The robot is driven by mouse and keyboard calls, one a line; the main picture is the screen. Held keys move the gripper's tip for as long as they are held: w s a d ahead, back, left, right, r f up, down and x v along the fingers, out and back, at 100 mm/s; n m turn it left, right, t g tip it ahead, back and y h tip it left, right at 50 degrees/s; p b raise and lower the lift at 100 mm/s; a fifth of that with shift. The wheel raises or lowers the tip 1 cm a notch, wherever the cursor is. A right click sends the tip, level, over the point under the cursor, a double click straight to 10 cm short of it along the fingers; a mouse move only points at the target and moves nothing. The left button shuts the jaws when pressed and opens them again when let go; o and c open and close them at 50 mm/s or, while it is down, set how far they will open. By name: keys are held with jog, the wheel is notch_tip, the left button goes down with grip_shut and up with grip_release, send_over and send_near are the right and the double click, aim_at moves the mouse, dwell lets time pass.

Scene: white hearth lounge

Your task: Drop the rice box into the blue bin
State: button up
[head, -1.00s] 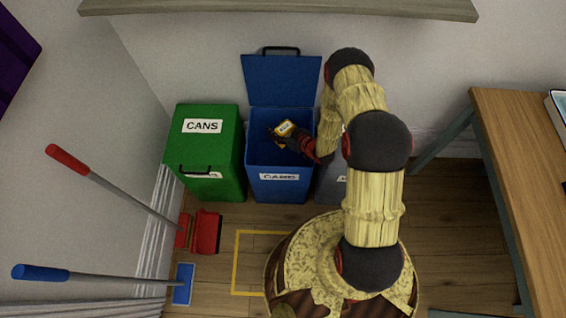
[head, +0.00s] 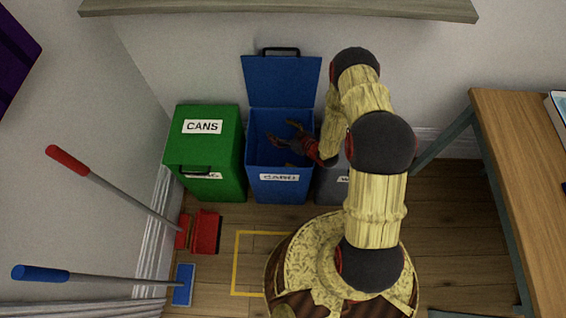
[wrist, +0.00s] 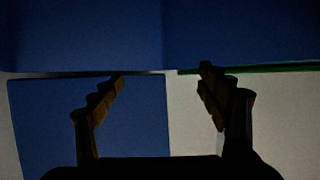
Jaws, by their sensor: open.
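The blue bin (head: 262,190) stands at the wall with its lid (head: 281,80) raised against the wall. My gripper (head: 285,144) is over the bin's opening, reaching in from the right side, with its fingers spread. In the wrist view, my gripper (wrist: 162,84) shows two fingers well apart with nothing between them. The rice box is not visible in either current view. The bottom of the bin is hidden from the head camera by its walls and my gripper.
A closed green bin (head: 207,150) labelled CANS stands left of the blue bin. A grey bin (head: 332,185) stands to its right, partly hidden by my arm. A wooden table (head: 510,150) is at the right. A red-handled tool (head: 125,192) and a blue-handled tool (head: 110,277) lean at the left.

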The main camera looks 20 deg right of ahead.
jog(key=v, duration=1)
jog(key=shift+s, duration=0.2)
jog(key=shift+d, duration=0.1)
